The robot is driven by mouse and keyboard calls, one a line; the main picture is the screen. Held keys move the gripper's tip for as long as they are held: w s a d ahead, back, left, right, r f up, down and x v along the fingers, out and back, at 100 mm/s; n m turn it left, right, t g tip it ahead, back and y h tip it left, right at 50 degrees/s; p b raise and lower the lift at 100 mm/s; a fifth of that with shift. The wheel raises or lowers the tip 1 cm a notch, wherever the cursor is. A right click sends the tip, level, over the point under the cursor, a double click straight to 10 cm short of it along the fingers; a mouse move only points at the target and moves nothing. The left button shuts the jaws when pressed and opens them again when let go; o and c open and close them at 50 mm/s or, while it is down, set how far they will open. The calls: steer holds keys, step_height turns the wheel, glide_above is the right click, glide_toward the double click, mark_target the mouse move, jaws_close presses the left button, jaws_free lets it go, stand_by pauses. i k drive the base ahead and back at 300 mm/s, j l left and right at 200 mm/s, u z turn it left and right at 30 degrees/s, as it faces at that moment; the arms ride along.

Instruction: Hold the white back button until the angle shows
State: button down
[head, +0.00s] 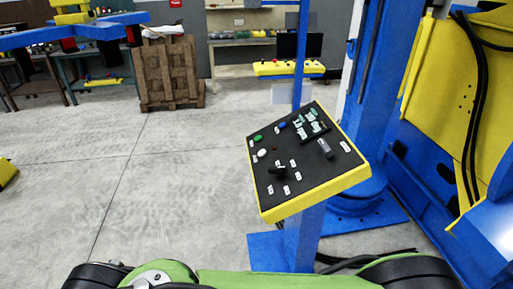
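The control panel (300,180) is a black sloping top in a yellow frame on a blue post, in front of me in the head view. A white button (262,153) sits at its left side, near a green button (258,138). A dark inset (314,131) with small green and white markings lies at the panel's upper right; no angle can be read there. Nothing touches the white button. My gripper is not in view.
A blue button (282,125), a black knob (325,148) and a black switch (277,171) share the panel with small white labels. The blue column (380,100) and yellow positioner (462,100) stand close on the right.

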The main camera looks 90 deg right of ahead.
mark_target(263, 152)
steer(key=i+l+z, duration=0.2)
steer(key=z, duration=0.25)
steer(key=i+z, duration=0.65)
steer(key=z, duration=0.2)
steer(key=i+z, duration=0.4)
steer(key=i+j+z, duration=0.15)
steer(key=z, duration=0.3)
steer(key=i+l+z, duration=0.4)
steer(key=i, duration=0.15)
steer(key=i+z, duration=0.45)
steer(key=i+l, duration=0.2)
steer(key=i+u, duration=0.05)
